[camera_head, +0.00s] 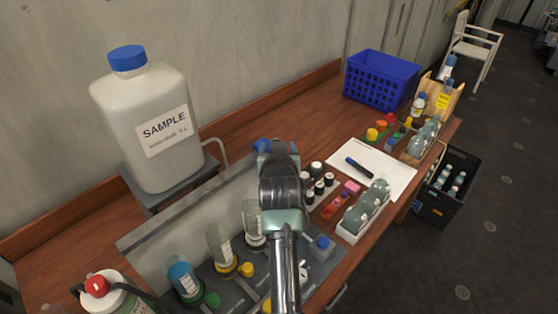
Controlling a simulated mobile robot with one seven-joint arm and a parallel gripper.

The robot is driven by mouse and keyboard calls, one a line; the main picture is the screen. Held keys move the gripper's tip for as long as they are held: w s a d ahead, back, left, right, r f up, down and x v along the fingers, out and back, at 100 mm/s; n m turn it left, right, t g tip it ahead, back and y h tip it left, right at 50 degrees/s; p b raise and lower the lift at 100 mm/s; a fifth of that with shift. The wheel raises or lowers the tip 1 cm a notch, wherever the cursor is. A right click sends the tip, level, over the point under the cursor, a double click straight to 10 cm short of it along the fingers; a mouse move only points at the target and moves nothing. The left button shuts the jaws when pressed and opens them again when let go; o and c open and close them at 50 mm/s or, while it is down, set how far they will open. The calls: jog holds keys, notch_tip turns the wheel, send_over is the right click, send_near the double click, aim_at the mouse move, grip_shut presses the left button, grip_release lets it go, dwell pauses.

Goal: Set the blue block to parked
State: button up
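A blue block (321,243) sits at the right part of a dark grey board (232,286) on the bench. Light bars and small labels, too small to read, show on the board. A yellow piece (246,269) and a green piece (211,299) stand further left on it. My arm reaches up from the bottom edge, left of the blue block, and covers part of the board. My gripper (272,147) is at its far end, beyond the blue block and apart from it. The fingers are mostly hidden by the wrist. A small blue patch shows there; I cannot tell what it is.
Upturned bottles (219,246) line the board's back, before a grey panel (180,214). A large SAMPLE jug (150,125) stands on a raised stand at left. Vials, a white rack (350,233), paper (390,178) and a blue basket (381,80) fill the bench's right side.

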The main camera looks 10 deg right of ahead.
jog(key=b+v, duration=0.1)
jog(key=v, duration=0.8)
jog(key=shift+d, duration=0.1)
jog(key=s+a+r+t, duration=0.2)
jog(key=r+t, duration=0.1)
jog(key=r, duration=0.6)
jog(key=s+a+r+n+t, duration=0.1)
jog(key=a+r+t, duration=0.1)
jog(key=r, duration=0.7)
jog(key=s+a+r+t, duration=0.2)
jog(key=r+t, duration=0.1)
jog(key=r, duration=0.6)
jog(key=s+a+r+t+y, duration=0.1)
jog(key=s+a+r+t, duration=0.1)
jog(key=s+r, duration=0.5)
jog(key=s+a+r+n+t+y, duration=0.1)
jog(key=s+a+r+t, duration=0.1)
jog(key=s+r+t, duration=0.2)
jog(key=s+r, duration=0.3)
jog(key=r, duration=0.2)
jog(key=shift+s+y, duration=0.3)
jog(key=shift+f, duration=0.1)
